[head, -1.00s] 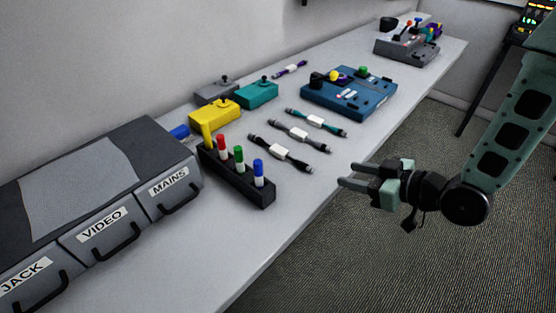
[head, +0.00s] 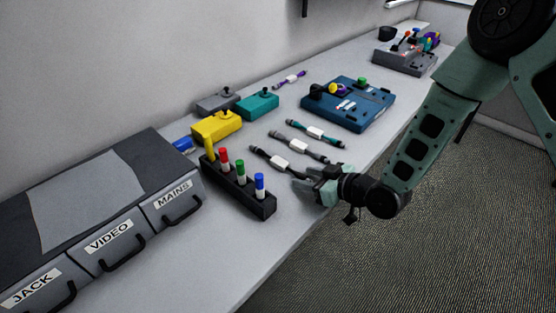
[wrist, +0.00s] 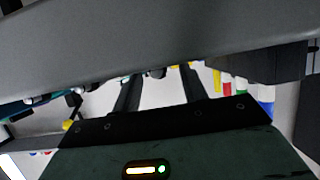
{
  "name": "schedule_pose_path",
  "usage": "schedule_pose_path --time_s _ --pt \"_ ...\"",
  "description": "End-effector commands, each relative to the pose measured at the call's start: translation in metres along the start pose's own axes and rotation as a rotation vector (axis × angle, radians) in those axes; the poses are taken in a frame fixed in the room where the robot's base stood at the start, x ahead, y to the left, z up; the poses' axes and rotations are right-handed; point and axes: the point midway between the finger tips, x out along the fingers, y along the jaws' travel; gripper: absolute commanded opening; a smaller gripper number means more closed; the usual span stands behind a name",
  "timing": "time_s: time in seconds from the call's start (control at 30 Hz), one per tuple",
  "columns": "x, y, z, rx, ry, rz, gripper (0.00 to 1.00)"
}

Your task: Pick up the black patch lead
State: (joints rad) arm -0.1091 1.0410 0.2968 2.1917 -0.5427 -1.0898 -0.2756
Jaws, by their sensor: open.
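The black patch lead (head: 264,154), with a white band at its middle, lies on the bench top as the nearest of three leads in a row. My gripper (head: 303,182) is open and empty over the bench's front edge, close to the lead's right end. The head view does not show whether they touch. In the wrist view my two dark fingers (wrist: 160,78) stand apart with pale bench between them. Small dark shapes show near their tips, too hidden to name.
A grey lead (head: 314,153) and a teal-and-black lead (head: 302,126) lie just beyond. A black rack (head: 232,191) of coloured markers stands left of the lead. Drawers (head: 140,229) fill the near left, and a blue control box (head: 360,112) sits further back.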

Motion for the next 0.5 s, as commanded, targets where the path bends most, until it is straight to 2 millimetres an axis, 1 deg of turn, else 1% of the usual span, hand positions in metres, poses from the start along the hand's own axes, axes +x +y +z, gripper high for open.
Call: schedule_pose_path --time_s 0.2,0.27,0.3,0.37,0.5 --pt "0.0008 0.0002 0.0001 0.000 0.000 0.000 0.43" --pt "0.0007 0.0002 0.0001 0.000 0.000 0.000 0.26" --pt "0.0007 0.0003 0.0001 0.000 0.000 0.000 0.15" --pt "0.0007 0.0003 0.0001 0.000 0.000 0.001 0.00" --pt "0.0006 0.0003 -0.0003 0.000 0.001 0.001 0.00"
